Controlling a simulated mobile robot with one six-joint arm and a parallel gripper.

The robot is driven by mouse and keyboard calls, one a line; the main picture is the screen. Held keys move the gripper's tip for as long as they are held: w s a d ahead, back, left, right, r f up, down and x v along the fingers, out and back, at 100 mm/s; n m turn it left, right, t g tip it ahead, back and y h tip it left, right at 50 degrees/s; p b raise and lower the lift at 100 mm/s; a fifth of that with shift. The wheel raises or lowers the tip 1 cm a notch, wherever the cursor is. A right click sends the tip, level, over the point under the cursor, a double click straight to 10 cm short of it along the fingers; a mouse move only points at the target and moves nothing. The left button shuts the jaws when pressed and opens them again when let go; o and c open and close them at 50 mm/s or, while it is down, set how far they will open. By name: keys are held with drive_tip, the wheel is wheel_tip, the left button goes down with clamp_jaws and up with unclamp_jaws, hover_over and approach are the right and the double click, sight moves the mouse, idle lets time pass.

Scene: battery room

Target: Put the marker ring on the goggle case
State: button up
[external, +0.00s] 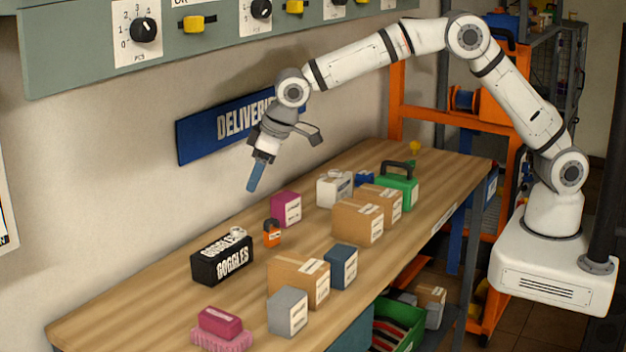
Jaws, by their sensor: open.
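The goggle case (222,262) is a black box with white GOGGLES lettering, on the left part of the wooden bench near the wall. A small pale, rounded item (237,233) shows on its top towards the far right end. It may be the marker ring, but it is too small to be sure, and no other ring is clearly seen. My gripper (256,176), with blue fingers, hangs above the bench, higher than the case and a little to its right. It is open, touches nothing and holds nothing visible.
An orange padlock (272,233) and magenta box (286,209) stand right of the case. Cartons (299,279), a dark blue box (341,266), a grey box (288,311) and a pink brush (222,341) stand nearer the front. A green case (398,190) is farther back. The bench's left end is clear.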

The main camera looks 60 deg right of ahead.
drive_tip(key=s+d+r+m, duration=0.1)
drive_tip(key=s+d+r, duration=0.25)
drive_tip(key=d, duration=0.45)
drive_tip(key=s+d+r+m+h, duration=0.1)
drive_tip(key=s+d+r, duration=0.25)
drive_tip(key=d, duration=0.45)
drive_tip(key=s+d+r+m, duration=0.1)
drive_tip(key=s+d+r, duration=0.25)
drive_tip(key=d, duration=0.45)
drive_tip(key=s+d+f+m, duration=0.1)
drive_tip(key=s+d, duration=0.7)
drive_tip(key=s, duration=0.4)
drive_tip(key=s+d+f+m+h, duration=0.1)
drive_tip(key=s+d+f, duration=0.1)
drive_tip(key=s+d, duration=0.5)
drive_tip(key=s, duration=0.4)
drive_tip(key=shift+s+d+g, duration=0.3)
drive_tip(key=shift+s+d, duration=0.05)
drive_tip(key=shift+s, duration=0.05)
drive_tip(key=shift+f, duration=0.1)
wheel_tip(320, 180, down, 10)
drive_tip(key=b, duration=0.8)
drive_tip(key=shift+w+r+g, duration=0.2)
drive_tip(key=shift+r+g, duration=0.05)
drive_tip(key=shift+g, duration=0.15)
